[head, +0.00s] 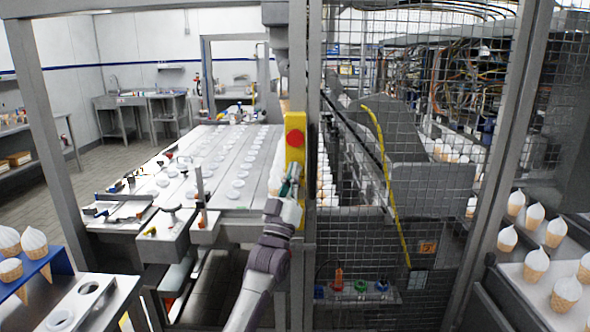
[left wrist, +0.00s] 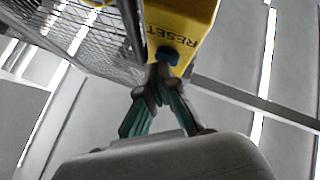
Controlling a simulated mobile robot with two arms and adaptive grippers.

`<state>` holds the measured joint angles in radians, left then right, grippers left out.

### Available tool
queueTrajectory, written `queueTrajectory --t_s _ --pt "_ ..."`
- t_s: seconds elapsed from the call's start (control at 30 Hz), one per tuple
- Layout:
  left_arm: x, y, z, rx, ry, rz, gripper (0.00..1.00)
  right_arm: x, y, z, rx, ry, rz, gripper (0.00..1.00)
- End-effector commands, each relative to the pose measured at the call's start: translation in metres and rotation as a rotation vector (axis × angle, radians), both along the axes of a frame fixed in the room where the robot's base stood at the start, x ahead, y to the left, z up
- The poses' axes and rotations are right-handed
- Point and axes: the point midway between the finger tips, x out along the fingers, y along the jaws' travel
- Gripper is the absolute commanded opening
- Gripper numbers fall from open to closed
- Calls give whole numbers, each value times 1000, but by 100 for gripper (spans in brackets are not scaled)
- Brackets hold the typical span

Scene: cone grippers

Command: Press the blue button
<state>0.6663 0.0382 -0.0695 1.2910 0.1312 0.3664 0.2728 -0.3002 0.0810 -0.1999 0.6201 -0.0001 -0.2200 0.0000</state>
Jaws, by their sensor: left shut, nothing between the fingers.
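A yellow control box (head: 295,122) is mounted on the grey post, with a red button (head: 296,138) on its face. In the left wrist view the yellow box (left wrist: 190,18) carries the word RESET, and the blue button (left wrist: 167,56) sits beside that word. My left gripper (head: 293,175) is raised at the lower end of the box and hides the blue button in the head view. In the left wrist view its closed fingertips (left wrist: 159,72) are right at the blue button and overlap its edge. I cannot tell whether they touch it. My right gripper is not in view.
A wire mesh fence (head: 410,120) stands right of the post. A long table (head: 215,160) with several round white lids is behind at left. Ice cream cones (head: 537,262) stand on a surface at right, and more (head: 33,243) stand in a blue holder at left.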

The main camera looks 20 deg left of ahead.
Motion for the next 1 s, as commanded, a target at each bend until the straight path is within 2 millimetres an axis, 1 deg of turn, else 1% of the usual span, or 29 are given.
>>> queueTrajectory --t_s 0.17,0.47,0.8,0.87,1.0 --pt "-2 -1 0 0 1 0 0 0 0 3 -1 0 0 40" --pt "-16 -5 1 -1 0 0 0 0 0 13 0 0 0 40" --pt "-18 -5 0 0 0 0 0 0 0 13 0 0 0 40" --pt "-21 -6 1 0 1 -1 0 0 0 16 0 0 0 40" --pt "-34 -10 2 0 1 -1 0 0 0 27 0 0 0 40"
